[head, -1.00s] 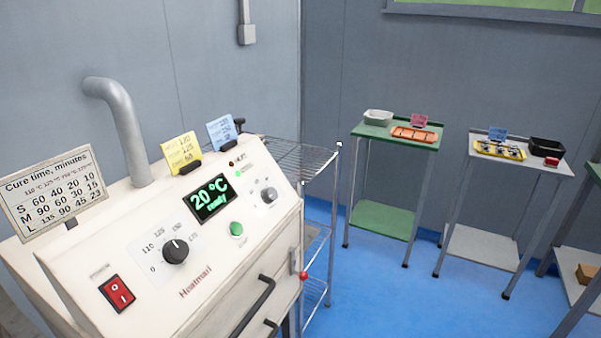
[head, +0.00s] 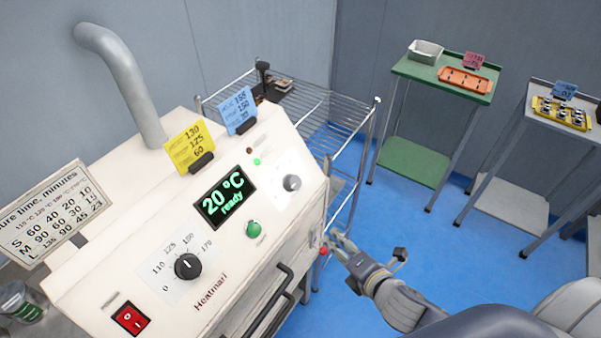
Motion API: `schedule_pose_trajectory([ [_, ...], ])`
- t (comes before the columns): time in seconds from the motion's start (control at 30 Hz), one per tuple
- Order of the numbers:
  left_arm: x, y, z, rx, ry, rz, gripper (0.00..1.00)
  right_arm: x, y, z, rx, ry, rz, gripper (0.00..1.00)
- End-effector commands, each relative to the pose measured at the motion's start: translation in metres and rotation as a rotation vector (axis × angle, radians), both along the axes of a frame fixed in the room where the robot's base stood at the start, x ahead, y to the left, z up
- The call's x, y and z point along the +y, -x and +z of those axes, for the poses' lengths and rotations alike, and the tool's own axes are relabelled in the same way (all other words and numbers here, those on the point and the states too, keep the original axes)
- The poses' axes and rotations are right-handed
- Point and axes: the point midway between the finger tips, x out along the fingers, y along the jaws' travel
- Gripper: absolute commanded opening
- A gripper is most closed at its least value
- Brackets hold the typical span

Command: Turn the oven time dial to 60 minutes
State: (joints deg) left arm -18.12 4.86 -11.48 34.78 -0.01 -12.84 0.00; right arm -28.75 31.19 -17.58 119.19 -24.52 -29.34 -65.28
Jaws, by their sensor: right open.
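The oven's time dial (head: 292,183) is a small grey knob at the right of the sloped cream panel. Its scale is too small to read. A larger black temperature dial (head: 187,266), marked 0, 110, 125, 150 and 170, sits lower left. The display (head: 225,197) reads 20 °C ready in green. My right gripper (head: 340,244) is open and empty beside the oven's right edge, lower right of the time dial and apart from it. My left gripper is out of view.
A yellow card (head: 188,146) reading 130, 125, 60 and a blue card (head: 237,110) stand on the oven's top edge. A green button (head: 253,229) and red switch (head: 131,318) are on the panel. A wire rack (head: 335,112) stands behind; a green table (head: 450,80) is farther right.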

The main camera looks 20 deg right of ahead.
Motion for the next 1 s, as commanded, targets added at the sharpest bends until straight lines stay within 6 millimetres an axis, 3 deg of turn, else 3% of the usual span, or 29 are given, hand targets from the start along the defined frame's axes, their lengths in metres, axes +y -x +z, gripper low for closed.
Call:
schedule_pose_trajectory([
  [0.03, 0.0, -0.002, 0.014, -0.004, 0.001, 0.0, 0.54, 0.011, 0.0, 0.047, -0.06, 0.054, 0.062, 0.5],
  [0.1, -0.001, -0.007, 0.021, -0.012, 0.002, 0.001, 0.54, 0.024, 0.001, 0.091, -0.13, 0.124, 0.129, 0.5],
  [0.2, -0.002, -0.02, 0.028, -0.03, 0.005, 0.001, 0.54, 0.037, 0.005, 0.139, -0.211, 0.201, 0.197, 0.5],
  [0.3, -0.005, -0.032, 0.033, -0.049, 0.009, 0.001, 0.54, 0.046, 0.01, 0.169, -0.262, 0.247, 0.236, 0.5],
  [0.4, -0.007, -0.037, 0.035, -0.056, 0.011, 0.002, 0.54, 0.05, 0.011, 0.183, -0.287, 0.272, 0.253, 0.5],
  [0.57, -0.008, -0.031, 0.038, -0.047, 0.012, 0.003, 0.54, 0.052, 0.001, 0.183, -0.294, 0.277, 0.255, 0.5],
  [1.0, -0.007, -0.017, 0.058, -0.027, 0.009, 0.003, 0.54, 0.069, -0.065, 0.165, -0.294, 0.274, 0.254, 0.5],
])
